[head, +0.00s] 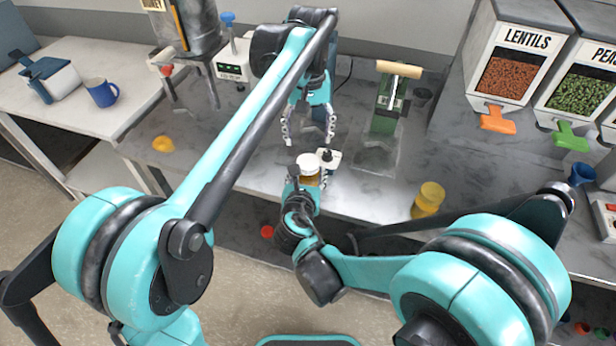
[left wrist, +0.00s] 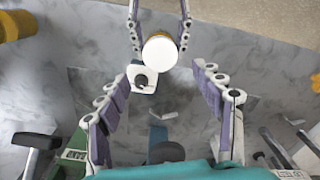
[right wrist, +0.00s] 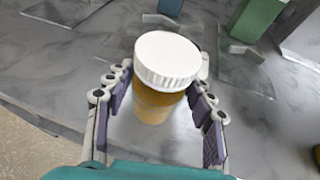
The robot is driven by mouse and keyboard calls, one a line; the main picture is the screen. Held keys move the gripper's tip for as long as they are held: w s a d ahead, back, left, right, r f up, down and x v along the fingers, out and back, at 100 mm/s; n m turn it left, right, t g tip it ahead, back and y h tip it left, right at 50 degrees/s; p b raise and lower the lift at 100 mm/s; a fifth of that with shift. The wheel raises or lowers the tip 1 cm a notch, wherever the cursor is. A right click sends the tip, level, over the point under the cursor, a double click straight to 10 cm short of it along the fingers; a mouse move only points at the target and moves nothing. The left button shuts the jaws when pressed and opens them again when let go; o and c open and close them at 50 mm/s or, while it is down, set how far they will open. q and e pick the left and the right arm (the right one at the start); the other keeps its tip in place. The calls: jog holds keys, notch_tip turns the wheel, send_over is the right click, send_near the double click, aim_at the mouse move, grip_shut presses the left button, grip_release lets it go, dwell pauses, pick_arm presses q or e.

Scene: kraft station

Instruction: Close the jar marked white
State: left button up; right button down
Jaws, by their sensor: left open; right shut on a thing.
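An amber jar (right wrist: 152,104) with a white lid (right wrist: 168,58) stands upright between the fingers of my right gripper (right wrist: 158,88), which is shut on its body. The white lid (head: 308,162) sits on the jar's top; I cannot tell whether it is screwed tight. My left gripper (head: 308,138) is open and empty, pointing down above and a little behind the jar. In the left wrist view the white lid (left wrist: 160,51) lies beyond the open left fingertips (left wrist: 158,80), apart from them.
A small white block with a dark knob (left wrist: 143,79) stands close beside the jar. A green device (head: 386,118) stands behind right, and a yellow jar (head: 428,199) near the front edge. A yellow item (head: 163,144) lies left. Lentil dispensers (head: 515,60) stand far right.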

aim_at(308, 162)
pick_arm(q)
jog(key=shift+f, duration=4)
jog(key=c, duration=1.2)
jog(key=o, duration=1.4)
jog(key=shift+c, duration=0.2)
notch_tip(308, 162, up, 12)
